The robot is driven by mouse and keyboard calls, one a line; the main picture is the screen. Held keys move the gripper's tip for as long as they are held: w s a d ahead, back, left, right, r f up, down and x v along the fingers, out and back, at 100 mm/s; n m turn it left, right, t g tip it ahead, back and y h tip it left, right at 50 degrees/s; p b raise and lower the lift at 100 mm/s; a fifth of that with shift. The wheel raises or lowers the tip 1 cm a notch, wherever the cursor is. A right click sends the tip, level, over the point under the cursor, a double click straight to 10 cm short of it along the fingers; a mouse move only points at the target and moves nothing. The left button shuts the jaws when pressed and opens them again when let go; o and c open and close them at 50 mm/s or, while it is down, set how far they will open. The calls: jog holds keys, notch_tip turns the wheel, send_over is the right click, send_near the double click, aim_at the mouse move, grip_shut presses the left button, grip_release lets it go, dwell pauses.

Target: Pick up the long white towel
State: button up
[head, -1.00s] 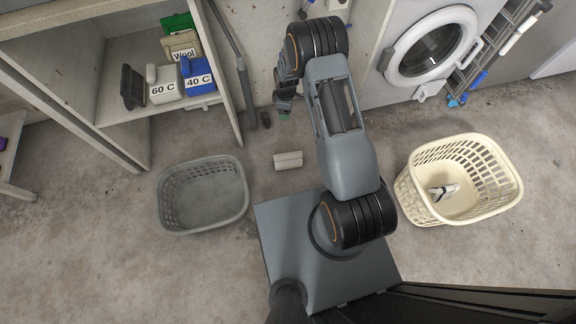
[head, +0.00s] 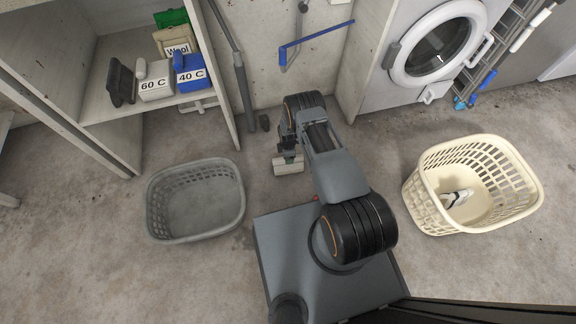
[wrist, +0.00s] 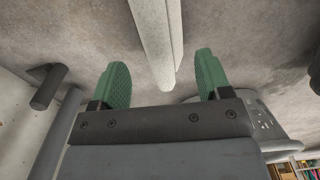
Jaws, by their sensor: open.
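The long white towel (head: 288,168) looks like a short pale roll on the concrete floor, just right of the grey basket. In the wrist view the towel (wrist: 156,35) runs lengthwise from the top edge, and its near end lies between the two green fingertips. My gripper (wrist: 161,78) is open and empty, with floor showing on both sides of the towel. In the head view my gripper (head: 289,154) is low over the towel and partly hides its far side. I cannot tell the exact height left between fingers and towel.
A grey empty basket (head: 150,212) stands to the left and a cream basket (head: 440,225) with a black-and-white item inside to the right. A shelf unit (head: 105,130) holds labelled boxes.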

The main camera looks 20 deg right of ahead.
jog(key=shift+w+d+f+b, duration=0.1)
jog(key=shift+f+b, duration=0.65)
jog(key=shift+f, duration=0.75)
jog(key=shift+w+f+b, duration=0.1)
jog(key=shift+f+b, duration=0.65)
jog(key=shift+f, duration=0.75)
grip_shut()
